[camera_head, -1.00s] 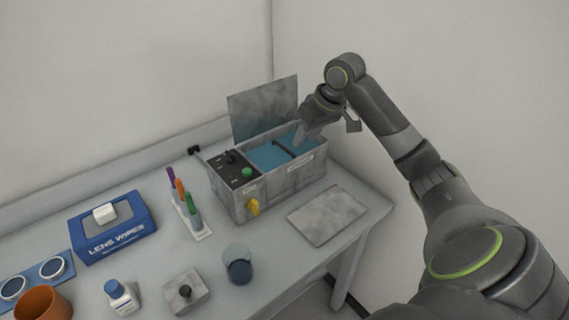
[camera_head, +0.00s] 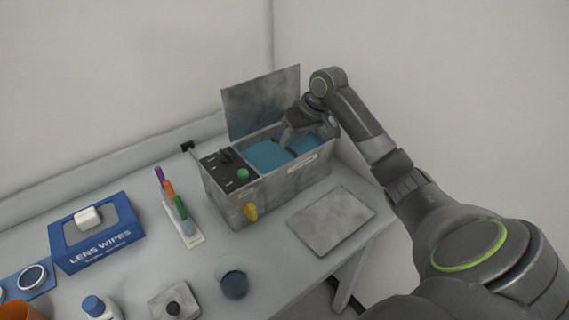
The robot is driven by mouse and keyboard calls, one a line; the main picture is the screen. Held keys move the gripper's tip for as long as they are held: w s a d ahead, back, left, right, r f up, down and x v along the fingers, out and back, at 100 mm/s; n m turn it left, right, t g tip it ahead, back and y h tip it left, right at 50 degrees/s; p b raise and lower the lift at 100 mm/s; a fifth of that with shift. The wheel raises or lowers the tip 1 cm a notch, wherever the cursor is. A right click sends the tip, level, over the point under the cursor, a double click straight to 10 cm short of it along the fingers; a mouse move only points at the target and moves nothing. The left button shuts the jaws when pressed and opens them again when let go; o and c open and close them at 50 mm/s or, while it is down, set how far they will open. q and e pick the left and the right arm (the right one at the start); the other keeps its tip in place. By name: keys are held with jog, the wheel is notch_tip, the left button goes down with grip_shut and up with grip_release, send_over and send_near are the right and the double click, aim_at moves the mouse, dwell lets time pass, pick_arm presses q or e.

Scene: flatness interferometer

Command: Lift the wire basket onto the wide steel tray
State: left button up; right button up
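The steel bath (camera_head: 285,187) stands at the back right of the table with its lid raised and blue liquid inside. A dark bar (camera_head: 291,152) crosses the top of the liquid; it looks like the handle of the wire basket, whose body I cannot make out. The wide steel tray (camera_head: 332,221) lies flat and empty on the table in front of the bath. My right gripper (camera_head: 308,136) is over the right part of the bath, fingers spread, near the dark bar. I cannot tell whether it touches the bar. My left gripper is out of view.
The bath's raised lid (camera_head: 261,103) stands behind my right gripper. A pen rack (camera_head: 190,238), a lens wipes box (camera_head: 97,238), a dark glass cup (camera_head: 233,284) and a small block with a knob (camera_head: 174,300) stand to the left. The table edge is just right of the tray.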

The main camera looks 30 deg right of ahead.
jog(key=shift+s+a+p+x, duration=0.15)
jog(key=shift+p+x, duration=0.2)
jog(key=shift+x, duration=1.15)
jog(key=shift+s+a+p+x, duration=0.15)
jog(key=shift+p+x, duration=0.2)
jog(key=shift+x, duration=1.15)
grip_shut()
